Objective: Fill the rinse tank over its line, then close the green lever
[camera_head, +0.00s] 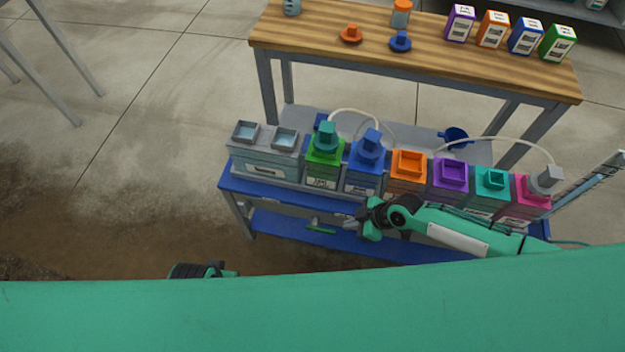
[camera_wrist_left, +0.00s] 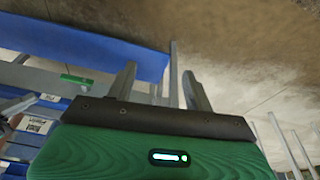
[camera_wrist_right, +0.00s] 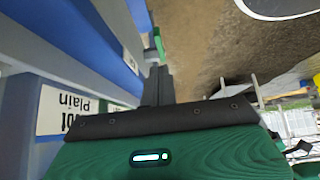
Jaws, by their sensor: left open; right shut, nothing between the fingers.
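The green lever (camera_head: 320,229) lies level under the front edge of the blue skid; part of a green piece shows past my fingers in the right wrist view (camera_wrist_right: 158,42). My right gripper (camera_head: 352,223) is shut and empty, just right of the lever; I cannot tell if they touch. A grey tank with two square openings (camera_head: 263,170) stands at the skid's left end, with pale liquid showing. I cannot read its label or see a fill line. My left gripper (camera_wrist_left: 160,88) is open and empty, away from the skid; the green lever also shows in that view (camera_wrist_left: 77,79).
Green (camera_head: 323,172), blue (camera_head: 362,180), orange (camera_head: 405,188), purple (camera_head: 449,195), teal (camera_head: 488,205) and pink (camera_head: 523,212) containers fill the row. White hoses arch behind. A wooden table (camera_head: 330,22) with caps and bottles stands behind.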

